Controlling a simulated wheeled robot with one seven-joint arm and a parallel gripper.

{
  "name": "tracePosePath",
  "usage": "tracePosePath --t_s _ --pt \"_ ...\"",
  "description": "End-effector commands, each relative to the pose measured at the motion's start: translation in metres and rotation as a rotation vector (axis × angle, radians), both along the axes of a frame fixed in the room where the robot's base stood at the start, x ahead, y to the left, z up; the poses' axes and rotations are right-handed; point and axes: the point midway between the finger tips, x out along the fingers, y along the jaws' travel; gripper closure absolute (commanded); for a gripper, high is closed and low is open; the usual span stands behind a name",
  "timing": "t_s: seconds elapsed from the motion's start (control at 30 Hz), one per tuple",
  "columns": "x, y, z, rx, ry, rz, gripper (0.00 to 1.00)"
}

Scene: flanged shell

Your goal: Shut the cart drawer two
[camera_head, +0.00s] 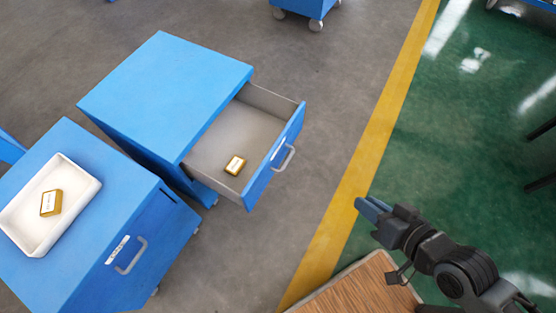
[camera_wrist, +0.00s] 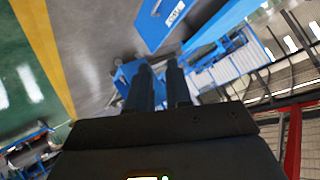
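The open drawer (camera_head: 250,120) belongs to the farther blue cart (camera_head: 165,85). In the wrist view, the two dark fingers of my gripper (camera_wrist: 159,68) stand apart with a narrow empty gap. A blue panel with a white label (camera_wrist: 175,14) shows beyond them.
A wooden surface (camera_head: 355,290) lies below my arm. Bare grey floor (camera_head: 330,120) is right of the open drawer.

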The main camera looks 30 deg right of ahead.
Motion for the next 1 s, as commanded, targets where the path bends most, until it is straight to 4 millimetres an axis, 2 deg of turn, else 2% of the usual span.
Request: tracePosePath --t_s 0.03,0.2,0.3,0.43,0.6,0.77,1.0 --pt "0.018 -0.004 -0.016 0.062 0.027 -0.026 0.86" --pt "0.069 -0.008 -0.060 0.302 0.143 -0.109 1.00" --pt "0.100 -0.004 -0.076 0.447 0.205 -0.144 1.00" --pt "0.133 0.006 -0.085 0.605 0.268 -0.169 1.00" --pt "0.155 0.016 -0.087 0.722 0.314 -0.180 1.00" --pt "0.162 0.020 -0.091 0.743 0.326 -0.181 1.00" --pt "0.187 0.035 -0.117 0.742 0.324 -0.179 1.00"
